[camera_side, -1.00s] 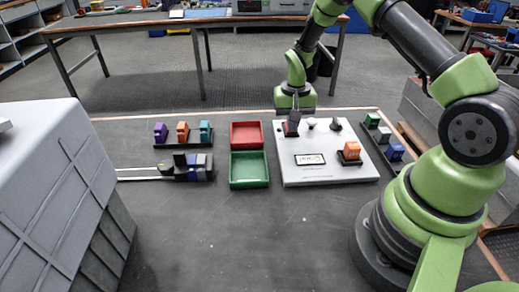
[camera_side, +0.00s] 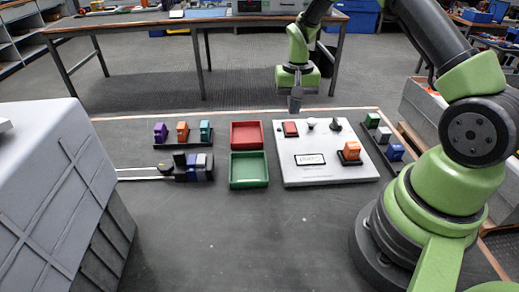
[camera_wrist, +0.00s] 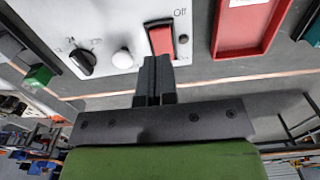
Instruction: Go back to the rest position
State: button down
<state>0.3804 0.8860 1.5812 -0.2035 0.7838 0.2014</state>
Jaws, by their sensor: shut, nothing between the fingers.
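My gripper (camera_side: 295,104) is shut and empty, held in the air above the back left part of the white panel (camera_side: 330,175). A white round button (camera_wrist: 123,59) and a black knob (camera_wrist: 83,62) sit in the same row. An orange block (camera_side: 351,150) sits on a dark base at the panel's right.
A red tray (camera_side: 246,145) and a green tray (camera_side: 233,182) lie left of the panel. Racks with coloured blocks stand at the left (camera_side: 182,145) and right (camera_side: 371,120). A grey housing (camera_side: 55,170) fills the left side. The front of the table is clear.

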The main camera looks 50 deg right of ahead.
jog(key=shift+r, duration=0.7)
jog(key=shift+a+r, duration=0.1)
jog(key=shift+r, duration=0.2)
jog(key=s+a+r+n+t, duration=0.1)
jog(key=s+a+r+t, duration=0.1)
jog(key=a+r, duration=0.35)
jog(key=s+a+r+n+t, duration=0.1)
jog(key=s+a+r, duration=0.1)
jog(key=r, duration=0.7)
jog(key=s+a+r+n+t+y, duration=0.1)
jog(key=s+a+r+t, duration=0.1)
jog(key=s, duration=0.5)
jog(key=s+a+r+n+t+y, duration=0.1)
jog(key=s+a+r+n+t, duration=0.1)
jog(key=s+a+r, duration=0.2)
jog(key=s+a, duration=0.2)
jog(key=s, duration=0.2)
jog(key=shift+a, duration=0.25)
